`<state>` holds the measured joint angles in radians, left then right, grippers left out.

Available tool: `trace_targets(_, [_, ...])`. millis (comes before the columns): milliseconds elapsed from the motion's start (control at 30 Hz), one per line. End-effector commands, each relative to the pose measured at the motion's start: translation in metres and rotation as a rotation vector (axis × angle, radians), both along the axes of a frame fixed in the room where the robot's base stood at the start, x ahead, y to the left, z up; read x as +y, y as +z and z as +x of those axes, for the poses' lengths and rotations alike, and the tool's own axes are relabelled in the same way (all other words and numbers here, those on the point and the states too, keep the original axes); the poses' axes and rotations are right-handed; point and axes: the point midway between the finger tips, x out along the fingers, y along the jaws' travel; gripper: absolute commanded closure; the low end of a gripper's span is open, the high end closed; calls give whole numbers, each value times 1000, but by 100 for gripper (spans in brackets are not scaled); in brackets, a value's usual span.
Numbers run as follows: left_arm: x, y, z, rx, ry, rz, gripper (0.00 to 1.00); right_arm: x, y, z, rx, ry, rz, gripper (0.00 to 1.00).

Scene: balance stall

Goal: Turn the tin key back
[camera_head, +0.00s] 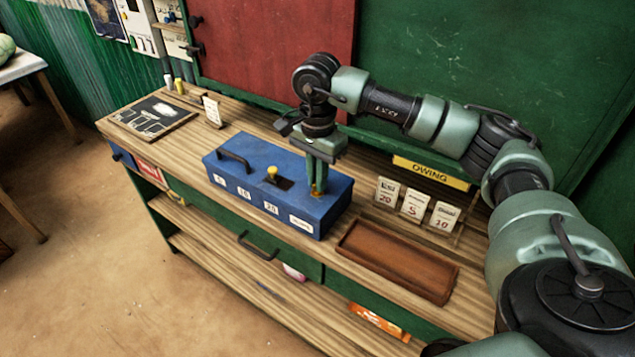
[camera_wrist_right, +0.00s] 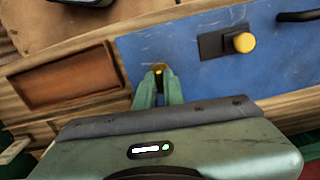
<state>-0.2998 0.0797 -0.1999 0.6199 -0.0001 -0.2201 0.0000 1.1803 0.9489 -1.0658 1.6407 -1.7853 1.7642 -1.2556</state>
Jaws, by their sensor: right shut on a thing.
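The blue tin (camera_head: 236,191) stands on the wooden counter. A yellow knob (camera_head: 272,172) on a dark plate and a black handle (camera_head: 232,160) are on its lid. My right gripper (camera_head: 317,186) points down over the right end of the lid. It is shut on the small brass key (camera_wrist_right: 158,69), which shows between the fingertips in the right wrist view. The fingers hide most of the key, and I cannot tell its turn angle. The yellow knob also shows in the right wrist view (camera_wrist_right: 244,43). My left gripper is not in view.
An empty brown tray (camera_head: 398,262) lies right of the tin. Several number cards (camera_head: 414,205) stand behind it, below the yellow OWING sign (camera_head: 431,172). A dark slate (camera_head: 151,116) lies at the counter's left end, near a small standing card (camera_head: 212,111).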

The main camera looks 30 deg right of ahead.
Motion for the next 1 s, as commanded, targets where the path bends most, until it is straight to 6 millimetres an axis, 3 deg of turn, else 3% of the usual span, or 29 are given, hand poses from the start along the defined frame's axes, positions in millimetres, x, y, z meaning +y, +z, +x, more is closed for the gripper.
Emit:
trace_targets(767, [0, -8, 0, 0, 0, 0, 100, -1, 2, 1, -4, 110, -1, 100])
trace_targets(867, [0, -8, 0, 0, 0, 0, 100, -1, 2, 1, -4, 110, -1, 72])
trace_targets(1000, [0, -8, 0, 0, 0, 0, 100, 0, 1, 1, -3, 109, 0, 69])
